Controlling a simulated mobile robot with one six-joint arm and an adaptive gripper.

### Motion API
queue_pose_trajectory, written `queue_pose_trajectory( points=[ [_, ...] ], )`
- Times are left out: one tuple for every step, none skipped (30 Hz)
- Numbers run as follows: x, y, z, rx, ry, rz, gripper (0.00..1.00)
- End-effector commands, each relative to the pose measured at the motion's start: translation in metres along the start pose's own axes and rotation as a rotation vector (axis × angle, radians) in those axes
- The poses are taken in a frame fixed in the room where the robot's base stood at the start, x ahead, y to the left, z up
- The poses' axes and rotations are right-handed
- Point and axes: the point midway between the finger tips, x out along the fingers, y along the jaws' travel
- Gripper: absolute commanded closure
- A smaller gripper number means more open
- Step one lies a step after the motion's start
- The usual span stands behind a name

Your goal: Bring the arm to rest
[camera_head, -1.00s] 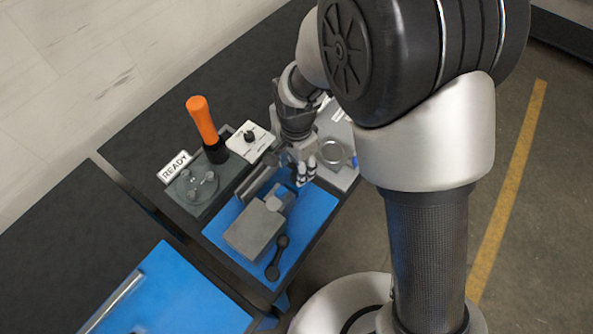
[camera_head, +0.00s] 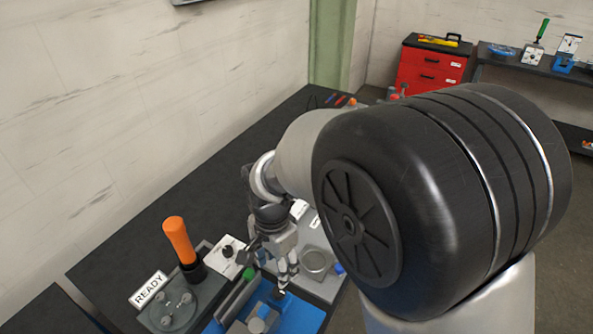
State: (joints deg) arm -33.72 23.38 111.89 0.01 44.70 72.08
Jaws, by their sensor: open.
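My arm fills the middle and right of the view, with its large dark joint in front. My gripper (camera_head: 284,274) hangs with its fingers pointing down above the blue mat (camera_head: 308,317) on the bench. It is open and I see nothing between the fingers. A grey vise-like device (camera_head: 258,318) stands on the mat just left of and below the fingers. Whether the fingertips touch anything there is too small to tell.
A white dial panel (camera_head: 227,257) lies left of the gripper. A red tool cabinet (camera_head: 431,68) stands farther back.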

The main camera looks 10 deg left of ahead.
Motion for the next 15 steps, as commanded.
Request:
queue_pose_trajectory(
  points=[
    [0.0,0.0,0.0,0.0,0.0,0.0,0.51],
    [-0.001,0.001,-0.001,-0.001,0.0,-0.001,0.51],
    [-0.003,0.002,-0.002,-0.004,0.001,-0.004,0.51],
    [-0.006,0.004,-0.004,-0.009,0.003,-0.009,0.51],
    [-0.011,0.007,-0.006,-0.016,0.005,-0.014,0.51],
    [-0.019,0.013,-0.012,-0.03,0.01,-0.025,0.51],
    [-0.026,0.018,-0.016,-0.044,0.014,-0.035,0.51],
    [-0.035,0.026,-0.021,-0.061,0.02,-0.045,0.51],
    [-0.048,0.037,-0.028,-0.088,0.031,-0.062,0.51],
    [-0.058,0.047,-0.034,-0.112,0.04,-0.076,0.51],
    [-0.068,0.059,-0.039,-0.136,0.052,-0.089,0.51],
    [-0.081,0.075,-0.045,-0.171,0.068,-0.105,0.51],
    [-0.089,0.087,-0.048,-0.198,0.081,-0.115,0.51],
    [-0.098,0.1,-0.051,-0.226,0.095,-0.125,0.51],
    [-0.107,0.116,-0.054,-0.261,0.116,-0.137,0.51]
  ],
)
